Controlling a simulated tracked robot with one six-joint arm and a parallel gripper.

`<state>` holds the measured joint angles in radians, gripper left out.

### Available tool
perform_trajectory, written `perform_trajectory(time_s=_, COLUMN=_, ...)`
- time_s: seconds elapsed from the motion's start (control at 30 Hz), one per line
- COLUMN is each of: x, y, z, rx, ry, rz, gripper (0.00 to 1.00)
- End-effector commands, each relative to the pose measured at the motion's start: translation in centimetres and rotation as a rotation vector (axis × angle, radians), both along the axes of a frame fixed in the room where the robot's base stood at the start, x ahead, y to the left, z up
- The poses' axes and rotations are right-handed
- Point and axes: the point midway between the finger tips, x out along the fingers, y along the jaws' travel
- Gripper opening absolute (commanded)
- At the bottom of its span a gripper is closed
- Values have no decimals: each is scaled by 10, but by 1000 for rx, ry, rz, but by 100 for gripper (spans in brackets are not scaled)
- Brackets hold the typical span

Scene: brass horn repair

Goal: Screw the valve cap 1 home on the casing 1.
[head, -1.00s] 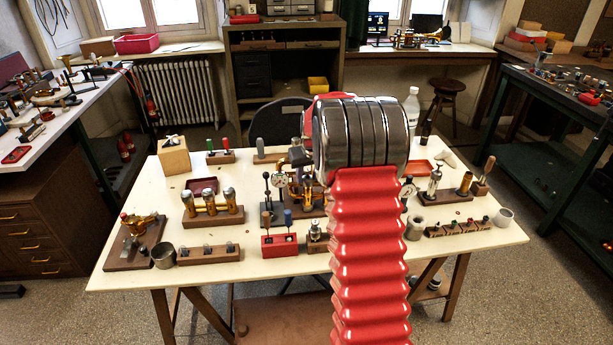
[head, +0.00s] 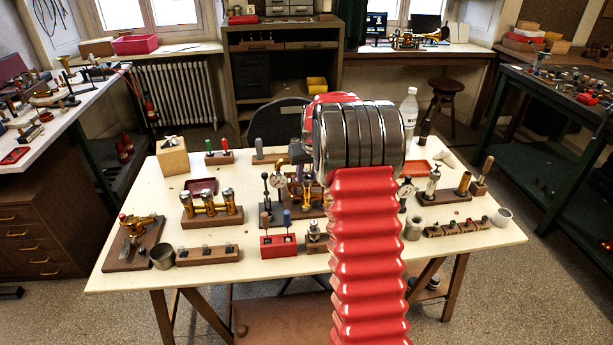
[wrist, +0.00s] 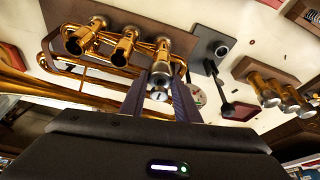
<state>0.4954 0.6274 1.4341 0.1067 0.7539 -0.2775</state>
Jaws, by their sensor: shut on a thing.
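The brass horn (wrist: 100,64) shows in the wrist view with its three valve casings side by side. The two casings on the left, the far-left casing (wrist: 80,40) and the middle casing (wrist: 123,44), have open ends towards me. My gripper (wrist: 159,90) is shut on a small silver valve cap (wrist: 158,95), held between its two dark fingers. The cap is in line with the right-hand casing (wrist: 162,50). I cannot tell whether they touch or whether threads are engaged.
A wooden block with three brass cylinders (head: 208,200) stands left of the horn on the cream table (head: 330,268). A red block with small tools (head: 278,244) is in front. A dial gauge (head: 405,188) and a white bottle (head: 410,106) are to the right.

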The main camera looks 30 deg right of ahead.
Motion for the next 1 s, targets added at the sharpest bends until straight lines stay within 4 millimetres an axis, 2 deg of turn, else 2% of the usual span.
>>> perform_trajectory(time_s=1.0, x=-2, y=5, z=-7, rx=47, ry=49, rz=4, gripper=8)
